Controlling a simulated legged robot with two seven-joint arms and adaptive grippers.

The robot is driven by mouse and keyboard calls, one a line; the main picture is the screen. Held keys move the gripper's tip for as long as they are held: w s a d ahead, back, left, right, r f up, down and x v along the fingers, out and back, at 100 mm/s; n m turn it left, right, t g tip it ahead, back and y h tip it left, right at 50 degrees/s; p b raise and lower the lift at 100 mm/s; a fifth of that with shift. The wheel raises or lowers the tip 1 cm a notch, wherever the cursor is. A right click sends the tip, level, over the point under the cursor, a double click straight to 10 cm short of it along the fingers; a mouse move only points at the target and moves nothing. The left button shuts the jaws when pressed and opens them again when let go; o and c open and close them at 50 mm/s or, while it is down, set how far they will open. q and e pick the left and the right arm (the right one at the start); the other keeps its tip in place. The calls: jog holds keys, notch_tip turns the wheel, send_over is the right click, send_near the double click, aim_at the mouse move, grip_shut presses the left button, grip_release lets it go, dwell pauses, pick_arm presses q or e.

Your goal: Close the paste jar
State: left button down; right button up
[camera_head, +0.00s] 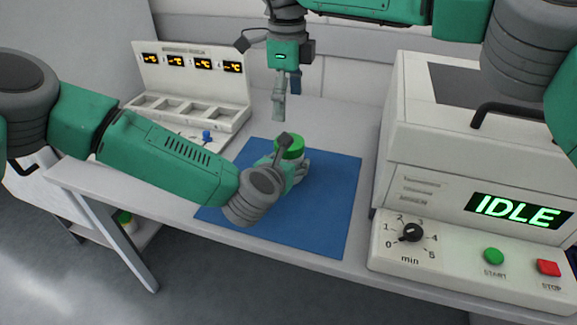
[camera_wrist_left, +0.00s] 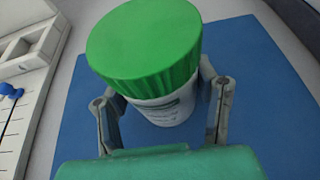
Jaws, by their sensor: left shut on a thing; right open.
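The paste jar (camera_wrist_left: 168,108) is white with a label and stands upright on the blue mat. Its green ribbed lid (camera_wrist_left: 145,40) sits on top of it; I cannot tell how tightly. In the head view the lid (camera_head: 291,147) shows behind my left wrist, which hides most of the jar. My left gripper (camera_head: 299,168) is shut on the jar body, with one finger on each side below the lid in the left wrist view (camera_wrist_left: 163,95).
The blue mat (camera_head: 335,200) lies on a pale table and is otherwise bare. A white rack (camera_head: 190,80) with orange displays and compartments stands at the left, with a blue-knobbed part (camera_head: 206,135) in front. A large machine reading IDLE (camera_head: 440,150) bounds the right side.

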dwell(0.3)
pick_arm(q)
jog(key=shift+c, duration=2.4)
grip_release()
jog(key=v, duration=1.2)
jog(key=shift+a+f, duration=0.1)
jog(key=shift+a, duration=0.05)
